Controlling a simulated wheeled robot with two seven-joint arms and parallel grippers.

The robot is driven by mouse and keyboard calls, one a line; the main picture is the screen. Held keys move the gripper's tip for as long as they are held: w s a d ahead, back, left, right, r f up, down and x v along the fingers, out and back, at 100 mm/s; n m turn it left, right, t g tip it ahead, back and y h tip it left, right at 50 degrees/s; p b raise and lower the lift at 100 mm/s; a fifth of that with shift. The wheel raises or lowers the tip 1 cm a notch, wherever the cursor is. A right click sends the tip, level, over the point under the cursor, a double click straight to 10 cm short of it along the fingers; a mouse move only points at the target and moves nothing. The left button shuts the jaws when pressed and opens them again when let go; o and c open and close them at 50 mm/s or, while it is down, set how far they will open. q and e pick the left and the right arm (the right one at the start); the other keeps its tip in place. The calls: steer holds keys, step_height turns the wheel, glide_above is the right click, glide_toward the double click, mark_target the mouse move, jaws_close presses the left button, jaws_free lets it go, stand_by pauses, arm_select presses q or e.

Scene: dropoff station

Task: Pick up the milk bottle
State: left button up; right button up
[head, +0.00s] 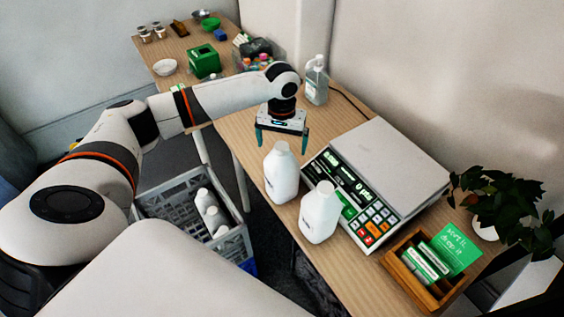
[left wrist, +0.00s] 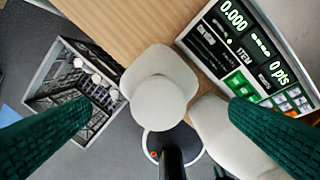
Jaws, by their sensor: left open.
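Two white milk bottles stand upright on the wooden table in the head view: a farther one (head: 281,173) and a nearer one (head: 320,213). My left gripper (head: 281,143) is open, pointing down just above and behind the farther bottle. In the left wrist view, that bottle's white cap (left wrist: 158,103) sits between the two green fingers (left wrist: 150,130), with none of them visibly touching it. The nearer bottle (left wrist: 220,135) lies partly behind the right finger. My right gripper is not in view.
A scale (head: 390,170) with a keypad panel stands right of the bottles. A grey crate (head: 165,195) with several white bottles is on the floor at left. A wooden card box (head: 405,284) and plant (head: 505,205) are at right. A clear pump bottle (head: 316,85) stands behind.

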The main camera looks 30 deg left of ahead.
mark_target(282, 171)
arm_select(q)
steer(key=shift+w+a+f+p, duration=0.1)
steer(key=shift+f+p, duration=0.15)
steer(key=shift+f, duration=0.9)
steer(key=shift+w+f+p, duration=0.1)
steer(key=shift+f+p, duration=0.15)
steer(key=shift+f, duration=0.9)
steer(key=c, duration=1.3)
steer(key=shift+o, duration=0.2)
steer(key=shift+r, duration=0.1)
